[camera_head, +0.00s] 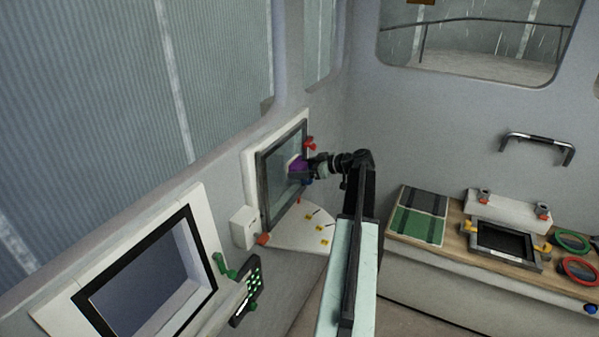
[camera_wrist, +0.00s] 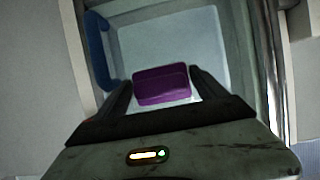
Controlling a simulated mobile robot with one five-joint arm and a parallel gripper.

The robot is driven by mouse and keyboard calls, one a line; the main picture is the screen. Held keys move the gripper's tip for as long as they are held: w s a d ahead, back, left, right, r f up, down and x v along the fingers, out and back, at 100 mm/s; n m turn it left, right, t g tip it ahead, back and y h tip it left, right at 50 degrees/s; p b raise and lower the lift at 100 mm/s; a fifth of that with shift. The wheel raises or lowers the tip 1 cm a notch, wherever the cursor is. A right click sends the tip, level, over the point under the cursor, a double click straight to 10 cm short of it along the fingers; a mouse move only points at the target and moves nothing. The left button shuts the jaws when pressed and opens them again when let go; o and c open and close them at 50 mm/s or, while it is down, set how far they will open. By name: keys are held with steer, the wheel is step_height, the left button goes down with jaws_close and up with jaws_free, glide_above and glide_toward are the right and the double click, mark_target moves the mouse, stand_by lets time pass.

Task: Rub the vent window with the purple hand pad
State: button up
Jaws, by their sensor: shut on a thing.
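The vent window (camera_head: 277,184) is a dark-framed pane on a white panel on the left wall. Its pale pane (camera_wrist: 200,45) fills the middle of the wrist view. My gripper (camera_head: 302,172) is at the right part of the pane, shut on the purple hand pad (camera_head: 297,164). In the wrist view the pad (camera_wrist: 162,86) sits between the two dark fingers of my gripper (camera_wrist: 163,88), in front of the pane. I cannot tell whether the pad touches the glass.
A blue handle (camera_wrist: 101,50) stands beside the pane. Below the window is a white shelf (camera_head: 290,238) with small yellow pieces. A second dark screen or window (camera_head: 145,285) is at lower left. A bench (camera_head: 455,242) at right holds a green cloth and framed parts.

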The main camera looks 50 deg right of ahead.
steer(key=shift+s+d, duration=0.2)
steer(key=shift+s, duration=0.75)
steer(key=shift+s+d, duration=0.25)
steer(key=shift+s, duration=0.65)
steer(key=shift+s+d, duration=0.2)
steer(key=shift+s, duration=0.75)
steer(key=shift+s+d, duration=0.2)
steer(key=shift+s, duration=0.55)
steer(key=shift+s+d, duration=0.15)
steer(key=shift+s, duration=0.55)
